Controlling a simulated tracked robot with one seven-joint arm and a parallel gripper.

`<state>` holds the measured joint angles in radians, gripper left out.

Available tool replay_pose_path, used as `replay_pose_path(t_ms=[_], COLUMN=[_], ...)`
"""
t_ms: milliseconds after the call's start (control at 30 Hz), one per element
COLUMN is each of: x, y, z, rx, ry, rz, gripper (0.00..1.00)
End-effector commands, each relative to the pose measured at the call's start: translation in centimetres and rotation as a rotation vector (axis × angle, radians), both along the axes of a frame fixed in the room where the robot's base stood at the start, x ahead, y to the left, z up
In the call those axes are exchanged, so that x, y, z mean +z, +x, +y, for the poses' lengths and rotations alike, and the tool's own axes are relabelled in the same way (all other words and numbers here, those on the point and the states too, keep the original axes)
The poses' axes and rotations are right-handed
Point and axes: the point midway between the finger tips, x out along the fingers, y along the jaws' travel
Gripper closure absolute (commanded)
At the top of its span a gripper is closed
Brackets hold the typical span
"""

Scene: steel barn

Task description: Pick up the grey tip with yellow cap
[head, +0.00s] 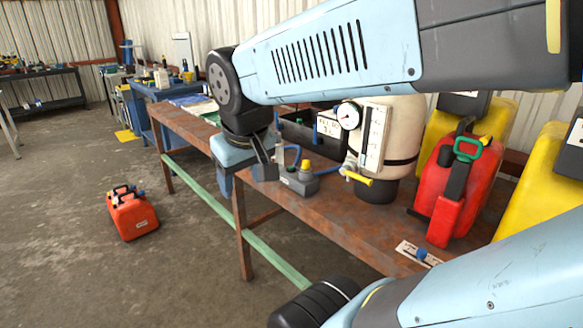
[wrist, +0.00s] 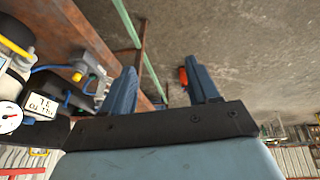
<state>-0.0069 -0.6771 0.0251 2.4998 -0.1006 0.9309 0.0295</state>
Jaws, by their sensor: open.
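The grey tip with yellow cap (head: 300,181) stands on the rusty workbench near its front edge, its yellow cap upward. It also shows in the wrist view (wrist: 94,70), left of my fingers. My gripper (head: 245,176) points down at the bench's front edge, to the left of the grey tip in the head view. In the wrist view my gripper (wrist: 161,66) has its two blue fingers spread apart with nothing between them, over the edge and the floor. The fingers are apart from the grey tip.
A dark bin (head: 297,132) and blue hose are close by. Red can (head: 470,165) and yellow cans (head: 558,170) stand to the right. Another red can (head: 132,215) is on the floor.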

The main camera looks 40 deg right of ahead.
Motion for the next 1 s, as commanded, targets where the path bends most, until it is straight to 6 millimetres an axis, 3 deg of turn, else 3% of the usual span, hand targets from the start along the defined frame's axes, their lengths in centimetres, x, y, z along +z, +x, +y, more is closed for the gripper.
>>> replay_pose_path(t_ms=[200,400,667,1000], x=[-3.9,-6.4,-8.6,-10.7], y=[1.3,2.3,4.1,8.5], z=[-5.3,-10.1,-15.8,-21.4], rx=[0.049,0.122,0.253,0.492], ry=[-0.227,-0.446,-0.731,-1.106], rz=[0.236,0.450,0.712,1.009], gripper=[0.40,0.40,0.40,0.40])
